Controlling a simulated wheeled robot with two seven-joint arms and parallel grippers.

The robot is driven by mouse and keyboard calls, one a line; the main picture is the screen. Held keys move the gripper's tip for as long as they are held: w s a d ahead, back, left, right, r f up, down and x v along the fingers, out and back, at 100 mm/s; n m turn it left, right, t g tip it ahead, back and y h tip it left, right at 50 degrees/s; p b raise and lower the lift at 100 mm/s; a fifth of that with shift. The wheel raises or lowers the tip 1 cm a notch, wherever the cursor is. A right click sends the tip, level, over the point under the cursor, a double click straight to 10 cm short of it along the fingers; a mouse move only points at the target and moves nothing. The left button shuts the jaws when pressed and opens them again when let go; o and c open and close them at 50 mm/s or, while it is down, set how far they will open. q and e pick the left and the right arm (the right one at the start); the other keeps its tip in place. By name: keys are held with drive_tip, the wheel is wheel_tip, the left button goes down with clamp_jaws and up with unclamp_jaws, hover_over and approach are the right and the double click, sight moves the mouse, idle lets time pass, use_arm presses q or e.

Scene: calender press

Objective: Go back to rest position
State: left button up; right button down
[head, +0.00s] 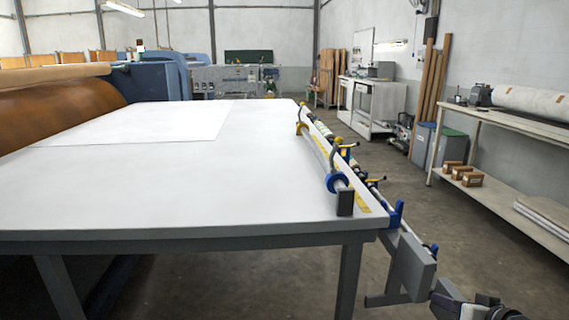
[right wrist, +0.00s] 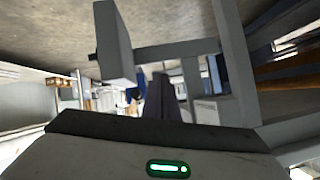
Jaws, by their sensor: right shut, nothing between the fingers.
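My right gripper (head: 438,298) is at the bottom right of the head view, low beside the front right corner of the white table (head: 250,200). It is shut and empty. In the right wrist view its dark fingers (right wrist: 164,98) are together, above the grey housing with a green light. A grey block on a bracket (head: 412,265) hangs off the table corner, close to the gripper in the picture; I cannot tell the exact gap. The block also shows in the right wrist view (right wrist: 113,45). My left gripper is in neither view.
A rail with blue and yellow clamps (head: 338,165) runs along the table's right edge. A large brown roller (head: 60,110) is at the left. A shelf bench (head: 520,125) with small boxes stands at the right. The floor (head: 350,115) between table and bench is open.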

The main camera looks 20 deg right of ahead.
drive_tip(key=s+a+f+n+g+y+p, duration=0.1)
drive_tip(key=s+a+f, duration=0.35)
drive_tip(key=a, duration=0.25)
drive_tip(key=s+a+f+n+g+p, duration=0.1)
drive_tip(key=s+a+f+n, duration=0.1)
drive_tip(key=s+a+f, duration=0.3)
drive_tip(key=s+a+f+n+g+y, duration=0.1)
drive_tip(key=s+a+f, duration=0.25)
drive_tip(key=a, duration=0.45)
drive_tip(key=s+a+n+p, duration=0.1)
drive_tip(key=s+a, duration=0.2)
drive_tip(key=a, duration=0.5)
drive_tip(key=s+a+n+y+p, duration=0.1)
drive_tip(key=s+a, duration=0.3)
drive_tip(key=a, duration=0.4)
drive_tip(key=shift+s+f+n, duration=0.15)
drive_tip(key=shift+s+n, duration=0.15)
drive_tip(key=shift+n, duration=0.1)
